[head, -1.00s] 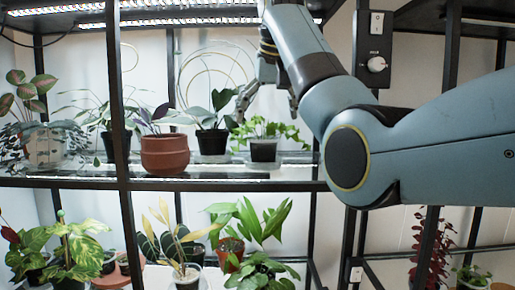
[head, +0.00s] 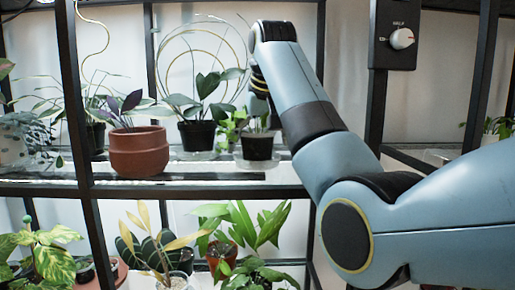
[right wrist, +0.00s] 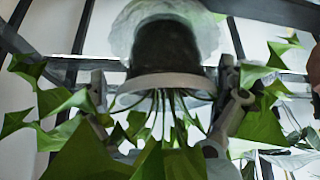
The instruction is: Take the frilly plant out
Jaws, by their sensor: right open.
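The frilly plant, with jagged green leaves (head: 231,126), stands upright in a small black pot (head: 257,147) on the right part of the lit shelf. My right gripper (head: 261,108) reaches down over it from above, partly hidden by my own arm. In the right wrist view, which appears upside down, the black pot (right wrist: 165,48) sits on a clear saucer (right wrist: 135,28). Leaves and stems spread towards the camera. The fingers of my open gripper (right wrist: 163,78) lie on both sides of the pot rim; contact cannot be told. My left gripper is out of view.
A dark-potted plant (head: 196,134) stands close left of it, with a terracotta pot (head: 139,152) further left. A black rack post (head: 84,150) crosses the left side. Several plants fill the lower shelf. A control box with a knob (head: 401,39) hangs at right.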

